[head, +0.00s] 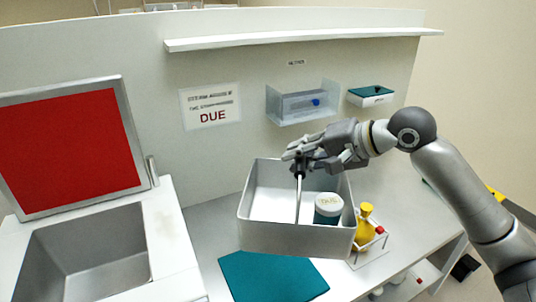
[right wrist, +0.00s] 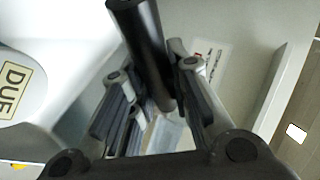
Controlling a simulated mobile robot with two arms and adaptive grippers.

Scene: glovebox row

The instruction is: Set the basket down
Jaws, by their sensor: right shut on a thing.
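The grey metal basket (head: 292,240) is in the middle of the head view, over the white counter and behind the teal mat (head: 270,278). A jar with a white lid (head: 328,203) stands inside it; a lid marked DUE (right wrist: 15,92) shows in the right wrist view. My right gripper (head: 300,162) is above the basket, shut on the black grip of its upright handle. The grip (right wrist: 143,50) shows between the fingers in the right wrist view. I cannot tell whether the basket's underside touches the counter. My left gripper is not in view.
A yellow flask (head: 365,222) in a small rack stands close to the basket's right side. A sink (head: 90,262) with an open red lid (head: 66,150) is at left. A clear wall bin (head: 302,104) and a shelf (head: 300,38) are behind. Bare counter lies left of the basket.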

